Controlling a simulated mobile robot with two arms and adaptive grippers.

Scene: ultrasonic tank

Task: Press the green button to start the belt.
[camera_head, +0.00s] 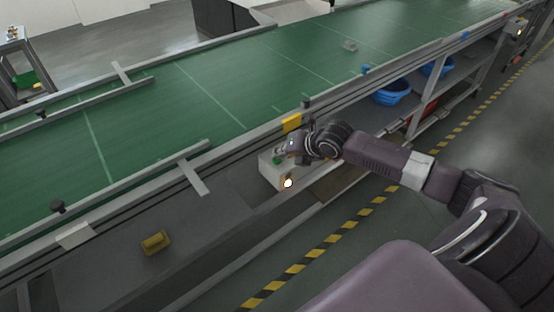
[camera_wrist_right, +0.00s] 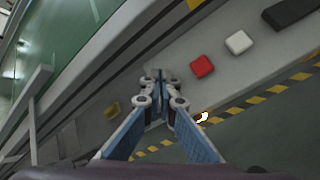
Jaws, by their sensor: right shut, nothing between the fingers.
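The control box (camera_head: 268,172) is a pale box on the near side of the conveyor frame, with a glowing lamp (camera_head: 288,183) on its front. My right gripper (camera_head: 283,152) is at the top of this box, fingers shut and empty. In the right wrist view, the shut fingertips (camera_wrist_right: 160,77) point at the grey panel, left of a red button (camera_wrist_right: 202,66) and a white button (camera_wrist_right: 238,42). I cannot make out the green button clearly; the fingers may hide it. I cannot tell whether the fingertips touch the panel. My left gripper is not in view.
A yellow block (camera_head: 155,242) lies on the grey ledge at the lower left. Blue bins (camera_head: 392,93) sit under the conveyor. Yellow-black tape (camera_head: 330,242) marks the floor.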

